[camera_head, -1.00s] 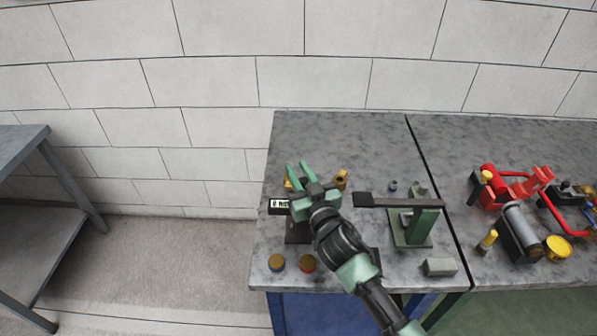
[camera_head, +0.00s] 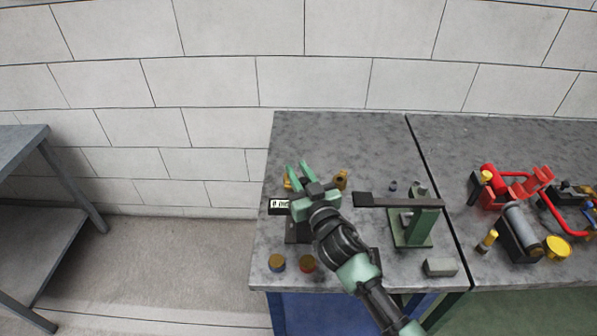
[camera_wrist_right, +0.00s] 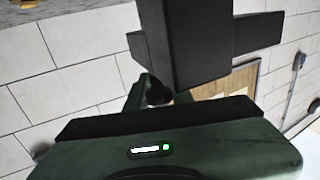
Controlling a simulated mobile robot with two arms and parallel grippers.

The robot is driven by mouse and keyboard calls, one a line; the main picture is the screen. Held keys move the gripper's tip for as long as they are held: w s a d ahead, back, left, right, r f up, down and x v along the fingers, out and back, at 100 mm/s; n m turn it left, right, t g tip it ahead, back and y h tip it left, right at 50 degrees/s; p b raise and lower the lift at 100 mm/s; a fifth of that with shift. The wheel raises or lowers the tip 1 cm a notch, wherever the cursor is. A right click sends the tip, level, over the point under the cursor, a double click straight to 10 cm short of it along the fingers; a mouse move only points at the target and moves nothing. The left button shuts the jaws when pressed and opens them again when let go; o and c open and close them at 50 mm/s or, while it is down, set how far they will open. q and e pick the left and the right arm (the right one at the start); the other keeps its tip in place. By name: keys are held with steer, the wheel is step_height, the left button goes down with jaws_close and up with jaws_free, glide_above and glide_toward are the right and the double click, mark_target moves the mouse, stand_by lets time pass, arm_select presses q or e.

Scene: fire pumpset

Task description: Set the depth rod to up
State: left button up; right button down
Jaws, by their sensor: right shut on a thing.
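My right gripper (camera_head: 303,177) is over a dark fixture (camera_head: 297,235) at the left part of the grey bench, its arm coming from the lower right. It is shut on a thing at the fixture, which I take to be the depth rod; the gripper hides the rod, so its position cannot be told. A black block with a white lettered label (camera_head: 280,207) shows just left of the gripper. In the right wrist view a dark block (camera_wrist_right: 185,45) stands in front of the green gripper body. My left gripper is not in view.
Brass fittings (camera_head: 340,180) sit close behind the gripper. A green stand (camera_head: 425,222) with a dark flat bar is to the right. Two round caps (camera_head: 277,262) lie at the front left. The bench's back left is clear.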

step_height(320, 180, up, 4)
steer(key=p, duration=0.3)
steer(key=shift+r+p, duration=0.15)
steer(key=shift+p, duration=0.15)
steer(key=c, duration=1.3)
jaws_free()
steer(key=shift+r, duration=0.1)
steer(key=shift+o, duration=0.2)
